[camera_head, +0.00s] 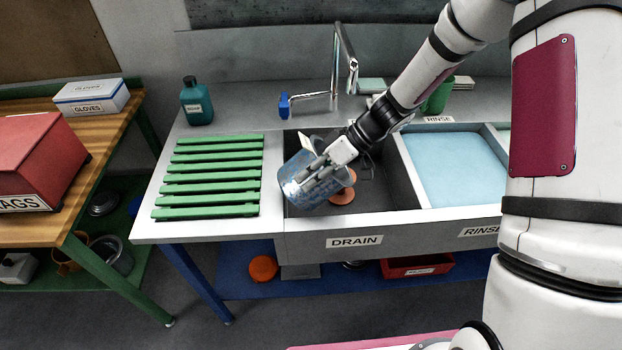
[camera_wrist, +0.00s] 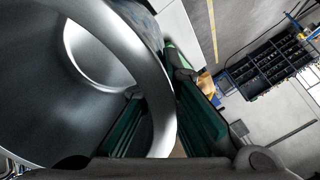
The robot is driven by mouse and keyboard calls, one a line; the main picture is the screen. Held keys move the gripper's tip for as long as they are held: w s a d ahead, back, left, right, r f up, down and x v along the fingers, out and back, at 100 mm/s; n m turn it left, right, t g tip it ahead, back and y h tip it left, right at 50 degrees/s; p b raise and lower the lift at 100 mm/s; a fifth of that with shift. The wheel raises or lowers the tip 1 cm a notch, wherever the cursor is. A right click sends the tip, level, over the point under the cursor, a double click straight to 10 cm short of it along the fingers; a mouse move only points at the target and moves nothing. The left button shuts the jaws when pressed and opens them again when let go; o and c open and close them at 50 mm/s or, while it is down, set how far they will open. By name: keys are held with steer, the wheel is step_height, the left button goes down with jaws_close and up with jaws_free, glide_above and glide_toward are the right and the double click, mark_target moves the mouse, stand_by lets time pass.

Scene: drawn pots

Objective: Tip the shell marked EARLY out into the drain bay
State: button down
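A blue mottled shell (camera_head: 299,163) hangs tilted over the left part of the drain bay (camera_head: 380,200). My gripper (camera_head: 308,182) is shut on its wall. In the wrist view my gripper (camera_wrist: 165,122) has its green pads on both sides of the shell's rim (camera_wrist: 160,95). The shell's grey inside fills the left of that view, with a paler round shape in it; I cannot tell what that is. No EARLY marking shows. A reddish-brown round thing (camera_head: 343,194) lies in the drain bay, partly behind the shell and fingers.
The rinse bay (camera_head: 455,165) with pale blue water lies right of a grey divider. A green slatted rack (camera_head: 212,178) is on the left, with a teal bottle (camera_head: 197,102) behind it. A tap (camera_head: 335,70) stands at the back, close to my forearm.

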mark_target(315, 172)
steer(key=shift+d+r+y, duration=0.2)
steer(key=shift+r+y, duration=0.2)
steer(key=shift+r, duration=0.05)
steer(key=shift+w+d+r, duration=0.1)
steer(key=shift+d+r, duration=0.05)
steer(key=shift+r, duration=0.1)
steer(key=shift+d+r+y, duration=0.4)
steer(key=shift+r+y, duration=0.2)
steer(key=shift+y, duration=0.2)
stand_by(0.8)
steer(key=shift+w+d+r, duration=0.1)
steer(key=shift+d+r, duration=0.1)
stand_by(0.4)
steer(key=shift+d+r+g+y, duration=0.2)
steer(key=shift+r+g+y, duration=0.1)
steer(key=shift+y, duration=0.2)
steer(key=shift+d+r+y, duration=0.15)
steer(key=shift+d+y, duration=0.1)
steer(key=shift+y, duration=0.05)
stand_by(1.7)
steer(key=shift+w+d+r, duration=0.1)
steer(key=shift+d+r, duration=0.1)
steer(key=shift+d, duration=0.05)
steer(key=shift+d+r+y, duration=0.1)
steer(key=shift+r+y, duration=0.05)
steer(key=shift+y, duration=0.15)
stand_by(2.1)
